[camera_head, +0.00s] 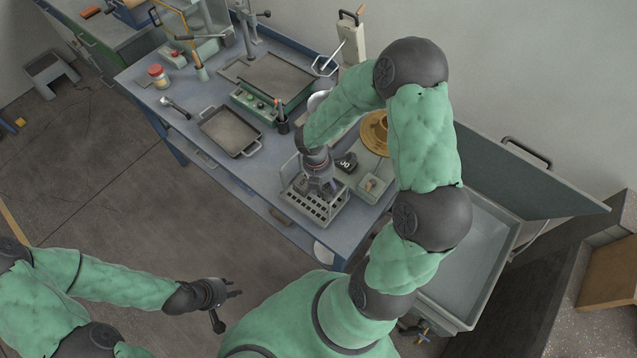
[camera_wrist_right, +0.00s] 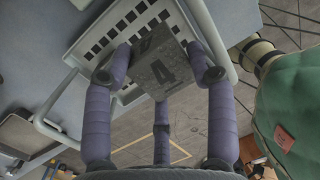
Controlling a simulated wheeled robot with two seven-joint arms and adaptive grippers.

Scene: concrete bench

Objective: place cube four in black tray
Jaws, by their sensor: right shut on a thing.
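Cube four, a dark grey block marked with a 4 (camera_wrist_right: 162,70), is between the fingers of my right gripper (camera_wrist_right: 160,75) in the right wrist view. The gripper is shut on it, over a light wire or slotted basket (camera_wrist_right: 95,45). In the head view my right gripper (camera_head: 322,188) points down at the basket (camera_head: 315,208); the cube is mostly hidden there. A shallow dark tray with two handles (camera_head: 229,132) lies on the bench to the left of the basket and looks empty. My left gripper (camera_head: 222,294) is open and empty, off the bench over the floor.
Another dark block with white marking (camera_head: 346,162) lies beside the basket. A green device with a flat plate (camera_head: 272,85) is behind the tray. A sink (camera_head: 465,260) is at the right. Bare bench surrounds the tray's left.

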